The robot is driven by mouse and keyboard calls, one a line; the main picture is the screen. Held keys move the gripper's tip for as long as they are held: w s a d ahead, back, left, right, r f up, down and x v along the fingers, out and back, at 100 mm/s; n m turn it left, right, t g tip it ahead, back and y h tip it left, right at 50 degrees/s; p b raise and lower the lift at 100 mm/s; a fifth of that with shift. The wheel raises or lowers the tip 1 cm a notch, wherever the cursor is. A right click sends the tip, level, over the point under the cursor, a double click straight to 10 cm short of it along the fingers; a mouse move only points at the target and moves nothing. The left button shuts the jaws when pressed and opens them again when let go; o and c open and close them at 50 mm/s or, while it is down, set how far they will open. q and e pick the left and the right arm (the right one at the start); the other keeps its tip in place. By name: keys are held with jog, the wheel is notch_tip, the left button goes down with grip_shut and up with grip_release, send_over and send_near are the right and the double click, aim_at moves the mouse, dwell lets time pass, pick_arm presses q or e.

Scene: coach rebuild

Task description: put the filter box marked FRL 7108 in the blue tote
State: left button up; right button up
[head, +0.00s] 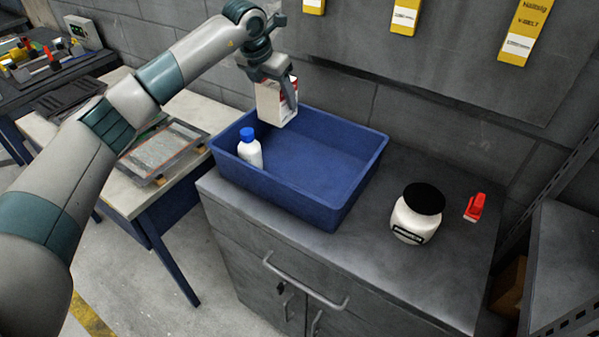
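My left gripper (278,88) comes in from the left and is shut on a white and red box (269,103). It holds the box above the back left part of the blue tote (345,195). The box's marking is too small to read. The tote stands on a grey cabinet. A white bottle with a blue cap (250,152) stands in the tote's left end. The rest of the tote floor that shows is bare. My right gripper is not in view.
A white jar with a black lid (417,214) and a red object (475,207) stand on the cabinet top (440,270), right of the tote. A table with a framed panel (165,150) is at left. Yellow boxes (405,15) are on the back wall.

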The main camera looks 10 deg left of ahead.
aim_at(280, 145)
pick_arm(q)
jog(key=shift+r, duration=0.1)
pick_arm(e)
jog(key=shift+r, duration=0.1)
pick_arm(q)
jog(key=shift+f, duration=0.2)
notch_tip(280, 145, down, 2)
jog(key=shift+f+p, duration=0.1)
jog(key=shift+p, duration=0.6)
notch_tip(280, 145, down, 3)
jog(key=shift+f+p, duration=0.1)
jog(key=shift+p, duration=0.45)
jog(key=shift+f, duration=0.2)
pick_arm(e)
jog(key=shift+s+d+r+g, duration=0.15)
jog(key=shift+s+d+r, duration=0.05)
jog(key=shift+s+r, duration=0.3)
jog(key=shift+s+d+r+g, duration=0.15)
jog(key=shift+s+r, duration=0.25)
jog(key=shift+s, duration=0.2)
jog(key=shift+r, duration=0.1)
pick_arm(q)
notch_tip(280, 145, down, 3)
jog(key=shift+f+p, duration=0.2)
jog(key=shift+p, duration=0.55)
jog(key=shift+f, duration=0.15)
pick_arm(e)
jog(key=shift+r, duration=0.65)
